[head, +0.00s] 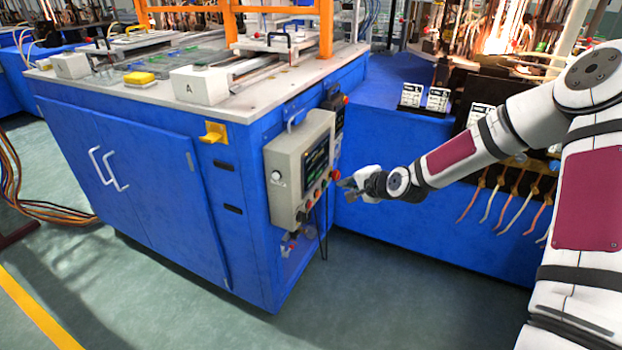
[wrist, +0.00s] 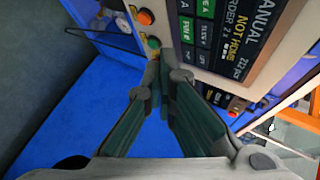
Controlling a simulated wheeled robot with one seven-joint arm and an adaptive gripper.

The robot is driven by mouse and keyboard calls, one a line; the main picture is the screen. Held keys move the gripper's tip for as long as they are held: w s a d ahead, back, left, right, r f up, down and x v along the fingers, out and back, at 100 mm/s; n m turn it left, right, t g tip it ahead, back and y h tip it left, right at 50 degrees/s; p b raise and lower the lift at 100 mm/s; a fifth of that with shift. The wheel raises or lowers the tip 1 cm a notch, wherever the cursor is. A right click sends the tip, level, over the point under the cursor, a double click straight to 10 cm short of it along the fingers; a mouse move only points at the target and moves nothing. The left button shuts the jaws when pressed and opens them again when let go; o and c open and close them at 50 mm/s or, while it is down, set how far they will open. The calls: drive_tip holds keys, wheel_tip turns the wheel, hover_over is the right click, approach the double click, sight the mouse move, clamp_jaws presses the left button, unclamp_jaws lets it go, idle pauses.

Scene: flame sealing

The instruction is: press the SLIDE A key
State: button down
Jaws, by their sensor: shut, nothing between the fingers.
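The grey control box (head: 283,168) is on the corner of the blue cabinet, with a dark screen (head: 316,157) and a row of buttons beside it. In the wrist view the screen (wrist: 250,38) reads MANUAL and NOT HOME, with dark key fields (wrist: 205,32) in green and white lettering. One field carries an A; I cannot read the word SLIDE. My gripper (head: 346,185) is shut and empty, just right of the box's button edge. In the wrist view its fingertips (wrist: 164,70) are close to a green button (wrist: 153,43); contact cannot be told.
An orange-red button (wrist: 146,17) and a red button (wrist: 232,113) flank the screen. A white block marked A (head: 199,86) and a yellow block (head: 138,78) sit on the cabinet top. A blue bench (head: 400,225) stands behind my gripper. Cables (head: 325,235) hang below the box.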

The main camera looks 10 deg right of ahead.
drive_tip(key=w+a+b, duration=0.2)
drive_tip(key=w+a, duration=0.2)
drive_tip(key=a, duration=0.1)
drive_tip(key=shift+a, duration=0.2)
drive_tip(key=shift+w+a, duration=0.1)
drive_tip(key=shift+a, duration=0.05)
idle(1.3)
drive_tip(key=shift+w+a, duration=0.15)
drive_tip(key=shift+a, duration=0.1)
drive_tip(key=shift+w+a, duration=0.2)
drive_tip(key=shift+a, duration=0.05)
idle(0.8)
drive_tip(key=shift+s+d, duration=0.45)
drive_tip(key=shift+d, duration=0.2)
idle(0.3)
drive_tip(key=shift+s+d+p, duration=0.5)
drive_tip(key=shift+s+d, duration=0.25)
drive_tip(key=shift+d, duration=0.25)
drive_tip(key=shift+s+d+p, duration=0.5)
drive_tip(key=shift+s+d, duration=0.25)
drive_tip(key=shift+d, duration=0.2)
